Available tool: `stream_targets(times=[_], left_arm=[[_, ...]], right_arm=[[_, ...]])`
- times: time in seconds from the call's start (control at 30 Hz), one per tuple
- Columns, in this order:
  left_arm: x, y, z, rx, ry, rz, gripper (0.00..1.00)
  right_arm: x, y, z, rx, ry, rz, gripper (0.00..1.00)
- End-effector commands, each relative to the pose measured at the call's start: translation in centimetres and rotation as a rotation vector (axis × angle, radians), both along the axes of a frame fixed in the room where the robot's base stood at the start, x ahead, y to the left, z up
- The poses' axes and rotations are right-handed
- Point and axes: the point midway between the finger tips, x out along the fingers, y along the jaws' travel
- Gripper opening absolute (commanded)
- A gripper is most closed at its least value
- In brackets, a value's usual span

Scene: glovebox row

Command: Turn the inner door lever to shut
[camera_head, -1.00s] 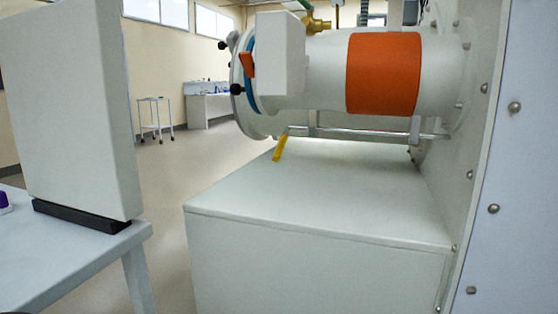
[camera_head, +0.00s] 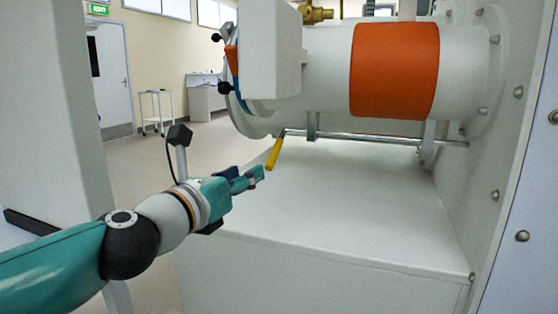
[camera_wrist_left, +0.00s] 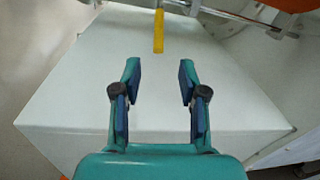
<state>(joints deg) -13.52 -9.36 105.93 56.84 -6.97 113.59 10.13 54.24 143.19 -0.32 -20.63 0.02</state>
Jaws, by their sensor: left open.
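The inner door lever (camera_head: 273,154) is a yellow handle hanging, slightly tilted, from the left end of a metal rod (camera_head: 370,138) under the white cylindrical chamber. In the left wrist view the lever (camera_wrist_left: 158,30) shows at the top, beyond and between the fingertips. My left gripper (camera_head: 258,174) is just below and left of the lever's lower end in the head view. It is open and empty, with its blue-padded fingers (camera_wrist_left: 158,75) apart and not touching the lever. My right gripper is not in view.
The white chamber (camera_head: 325,70) with an orange band (camera_head: 394,70) is above the lever. A white box (camera_head: 340,205) with a bare top lies below. A white panel (camera_head: 40,110) stands at left. A grey wall with bolts (camera_head: 510,150) bounds the right.

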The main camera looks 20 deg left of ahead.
Motion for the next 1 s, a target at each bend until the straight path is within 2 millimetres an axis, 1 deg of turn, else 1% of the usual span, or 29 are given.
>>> stream_targets(times=[0.03,0.3,0.5,0.6,0.7,1.0], left_arm=[[1.1,-0.1,-0.3,0.001,0.002,0.002,0.42],[6.9,-0.7,-0.2,0.002,0.003,0.007,0.42],[10.4,-1.1,0.0,0.003,0.002,0.007,0.42],[11.5,-1.3,0.0,0.003,0.001,0.007,0.42],[12.1,-1.4,0.0,0.003,0.001,0.007,0.42],[12.4,-1.4,0.0,0.003,0.000,0.007,0.42]], right_arm=[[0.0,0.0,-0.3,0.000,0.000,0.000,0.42],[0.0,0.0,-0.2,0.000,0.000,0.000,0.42],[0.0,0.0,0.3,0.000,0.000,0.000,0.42],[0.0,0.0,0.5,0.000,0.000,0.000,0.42],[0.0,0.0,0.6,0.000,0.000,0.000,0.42],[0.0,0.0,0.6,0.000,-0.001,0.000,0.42]])
